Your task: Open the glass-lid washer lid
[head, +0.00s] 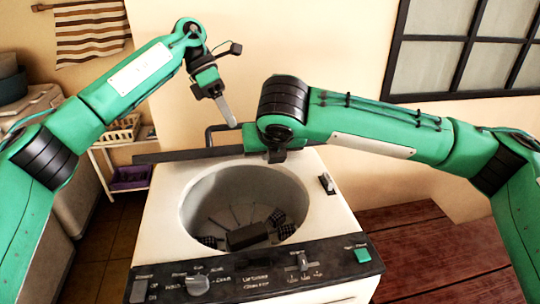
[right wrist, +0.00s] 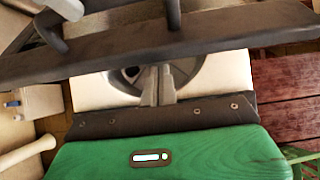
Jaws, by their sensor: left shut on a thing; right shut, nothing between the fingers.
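The washer (head: 165,225) stands in the middle of the head view with its round tub (head: 245,195) uncovered. The lid (head: 170,156) is raised at the back and shows nearly edge-on as a dark bar; its glass cannot be made out. Its dark handle (head: 209,136) sticks up behind that edge and also shows in the right wrist view (right wrist: 52,32). My left gripper (head: 231,122) is shut with its fingertips at the handle. My right gripper (right wrist: 158,68) is shut and empty, in front of the lid edge; in the head view my right wrist mostly hides it.
A control panel (head: 255,278) with knobs runs along the washer's front. A shelf with a basket (head: 122,130) and a purple bin (head: 130,176) stands at left. A red wooden surface (head: 420,245) lies at right. A window (head: 465,45) is in the wall behind.

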